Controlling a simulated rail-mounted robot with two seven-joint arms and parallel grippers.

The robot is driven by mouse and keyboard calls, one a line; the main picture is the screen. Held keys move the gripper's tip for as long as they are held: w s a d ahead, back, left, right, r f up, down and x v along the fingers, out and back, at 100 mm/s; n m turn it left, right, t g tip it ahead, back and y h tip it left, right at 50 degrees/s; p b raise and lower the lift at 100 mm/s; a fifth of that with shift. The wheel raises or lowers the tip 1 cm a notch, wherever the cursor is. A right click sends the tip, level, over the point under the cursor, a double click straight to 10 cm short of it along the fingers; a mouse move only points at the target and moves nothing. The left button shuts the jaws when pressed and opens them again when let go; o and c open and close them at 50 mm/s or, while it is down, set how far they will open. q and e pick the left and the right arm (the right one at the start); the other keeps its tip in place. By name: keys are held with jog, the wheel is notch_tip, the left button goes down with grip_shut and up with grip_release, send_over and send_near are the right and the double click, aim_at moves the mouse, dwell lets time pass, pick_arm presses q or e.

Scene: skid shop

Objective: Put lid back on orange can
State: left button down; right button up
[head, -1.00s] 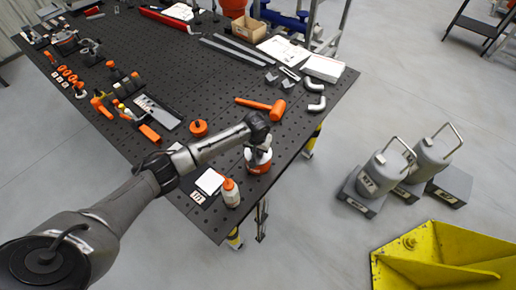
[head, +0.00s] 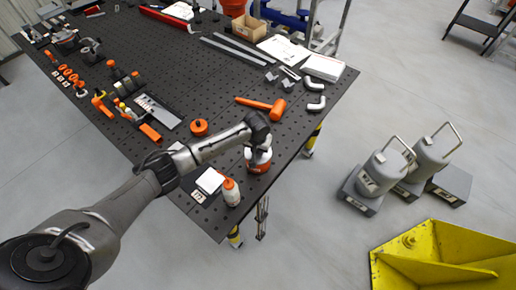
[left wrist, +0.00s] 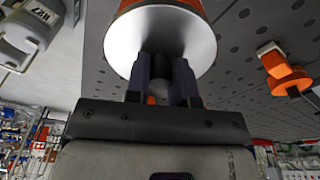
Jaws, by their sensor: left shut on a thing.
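The orange can (head: 257,167), with white and orange sides, stands near the front right corner of the dark perforated table (head: 215,85). My left gripper (head: 258,147) points down onto its top and partly hides it. In the left wrist view, the fingers (left wrist: 161,78) are shut on a dark knob at the middle of a pale, shiny round lid (left wrist: 125,42). An orange band shows just beyond the lid's edge. I cannot tell whether the lid is fully seated on the can. My right gripper is not in view.
A white bottle with an orange cap (head: 231,192) and a white pad (head: 209,181) are close to the can. An orange round piece (head: 199,128) and an orange mallet (head: 268,106) lie behind it. The table's right edge is near.

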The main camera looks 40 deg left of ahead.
pick_arm(q)
jog(key=shift+p, duration=0.35)
dwell(0.7)
jog(key=shift+p, duration=0.3)
jog(key=shift+f, duration=0.15)
dwell(0.4)
jog(key=shift+p, duration=0.45)
dwell(0.3)
dwell(0.4)
jog(key=shift+c, duration=2.1)
grip_release()
